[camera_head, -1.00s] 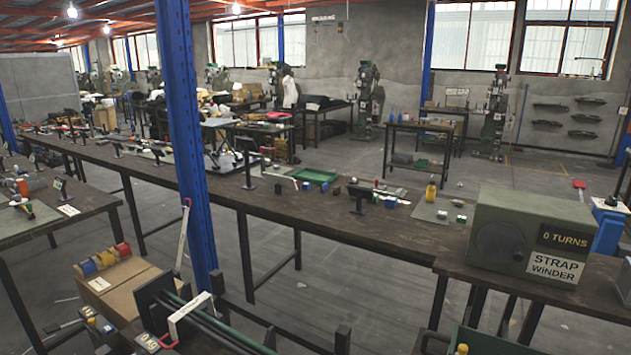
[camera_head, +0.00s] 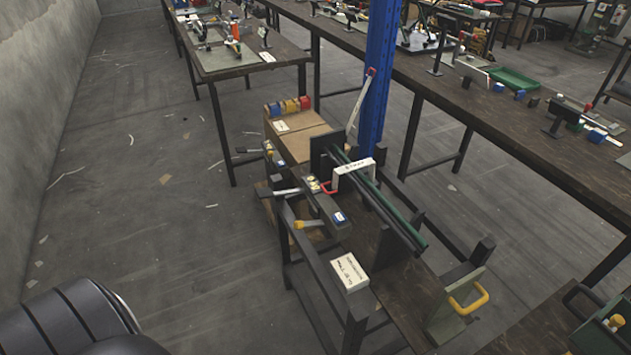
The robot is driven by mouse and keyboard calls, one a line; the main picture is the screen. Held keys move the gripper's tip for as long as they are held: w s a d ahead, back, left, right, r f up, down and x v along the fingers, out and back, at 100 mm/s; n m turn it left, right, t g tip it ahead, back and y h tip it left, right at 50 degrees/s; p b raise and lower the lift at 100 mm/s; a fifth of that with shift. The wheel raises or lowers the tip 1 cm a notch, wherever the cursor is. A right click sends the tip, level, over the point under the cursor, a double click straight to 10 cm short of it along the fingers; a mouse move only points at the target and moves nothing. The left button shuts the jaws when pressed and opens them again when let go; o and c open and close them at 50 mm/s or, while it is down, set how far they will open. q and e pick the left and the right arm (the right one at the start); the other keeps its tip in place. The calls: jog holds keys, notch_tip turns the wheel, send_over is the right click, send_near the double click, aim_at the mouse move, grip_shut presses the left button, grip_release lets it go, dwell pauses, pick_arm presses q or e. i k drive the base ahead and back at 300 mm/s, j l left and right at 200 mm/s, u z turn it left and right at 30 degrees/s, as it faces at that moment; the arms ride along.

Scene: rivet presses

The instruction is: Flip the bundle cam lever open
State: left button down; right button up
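A bundle of long dark and green rods (camera_head: 385,205) lies on a low wooden stand at the centre of the head view. A white labelled bracket (camera_head: 352,174) spans the rods; its label is too small to read. A red handle (camera_head: 329,187) sits at the bracket's left end. A white bar with a red tip (camera_head: 361,100) rises at a slant behind the rods, by the blue post. I cannot tell which of these is the cam lever, or whether it is open. Neither gripper is in view.
The stand (camera_head: 398,290) carries a white label plate (camera_head: 350,272) and a yellow handle (camera_head: 469,299) at its near end. Cardboard boxes (camera_head: 297,137) stand behind it. A blue post (camera_head: 378,80) and a long workbench (camera_head: 480,120) lie behind and right.

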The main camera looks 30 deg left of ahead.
aim_at(297, 223)
jog(key=k+j+u, duration=0.1)
jog(key=u, duration=0.4)
jog(key=k+j+u, duration=0.2)
jog(key=u, duration=0.3)
jog(key=i+j+u, duration=0.3)
jog(key=k+j, duration=0.05)
